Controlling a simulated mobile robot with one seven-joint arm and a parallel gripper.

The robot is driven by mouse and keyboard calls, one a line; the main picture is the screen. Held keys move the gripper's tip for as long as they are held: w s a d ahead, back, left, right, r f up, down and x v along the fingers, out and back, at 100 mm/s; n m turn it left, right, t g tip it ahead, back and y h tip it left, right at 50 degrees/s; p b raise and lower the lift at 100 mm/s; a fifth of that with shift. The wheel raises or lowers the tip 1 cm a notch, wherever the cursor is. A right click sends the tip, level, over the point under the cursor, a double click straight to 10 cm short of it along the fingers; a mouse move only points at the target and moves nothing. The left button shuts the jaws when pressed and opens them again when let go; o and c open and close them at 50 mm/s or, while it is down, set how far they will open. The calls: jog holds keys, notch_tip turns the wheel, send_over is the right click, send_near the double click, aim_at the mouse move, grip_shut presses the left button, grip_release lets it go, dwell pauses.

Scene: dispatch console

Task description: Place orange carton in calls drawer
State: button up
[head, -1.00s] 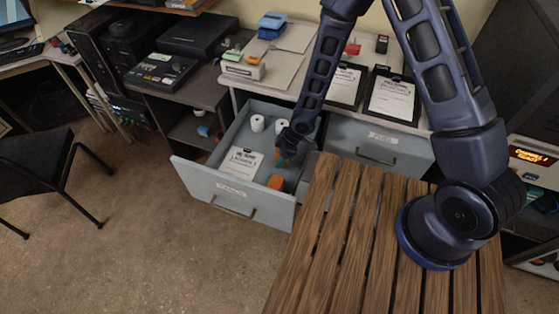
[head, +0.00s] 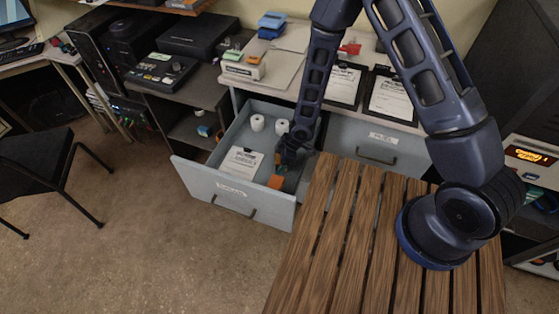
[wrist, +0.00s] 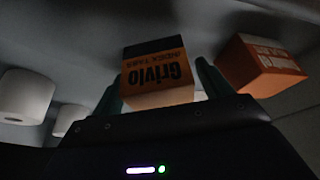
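The orange carton (wrist: 158,75), with a dark band and "Grivlo" lettering, is between the two fingers of my gripper (wrist: 160,88) in the wrist view. The fingers appear to press on its sides. In the head view my gripper (head: 284,168) reaches down inside the open drawer (head: 225,188), and the carton is mostly hidden there. The drawer front has a label too small to read surely. A second orange carton (head: 275,182) lies in the drawer near its front right; it also shows in the wrist view (wrist: 262,66), right of my gripper.
The drawer also holds white rolls (head: 257,123) at the back and a printed white sheet (head: 241,161) at the left. A closed drawer (head: 380,148) is to the right. A slatted wooden table (head: 345,240) stands close to the open drawer's right side.

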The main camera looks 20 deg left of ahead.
jog(key=shift+r, duration=0.1)
jog(key=v, duration=1.2)
dwell(0.6)
